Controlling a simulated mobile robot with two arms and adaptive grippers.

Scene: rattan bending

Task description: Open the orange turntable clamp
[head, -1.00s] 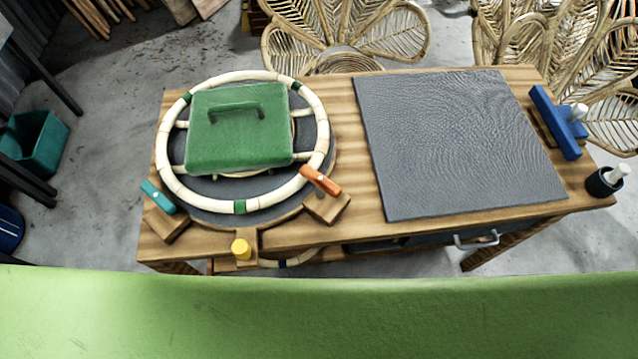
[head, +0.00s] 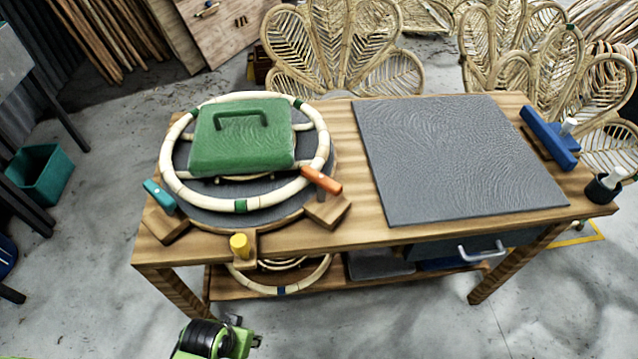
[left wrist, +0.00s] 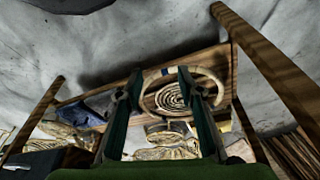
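The orange clamp (head: 321,180) sits on a wooden block (head: 328,210) at the front right of the round turntable (head: 290,212). Its lever slants up-left, with its end at the rattan ring's edge. The white rattan ring (head: 284,199) lies on the turntable around a green block with a handle (head: 240,140). A green and black part of my arm shows at the bottom left of the head view, clear of the table. My left gripper (left wrist: 160,80) is open and empty in the left wrist view, its two fingers apart. My right gripper is not in view.
A teal clamp (head: 159,196) and a yellow knob (head: 239,245) sit at the turntable's left and front. A grey mat (head: 455,155) covers the table's right part. A lower shelf (head: 335,290) holds rattan rings. Floor in front is clear.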

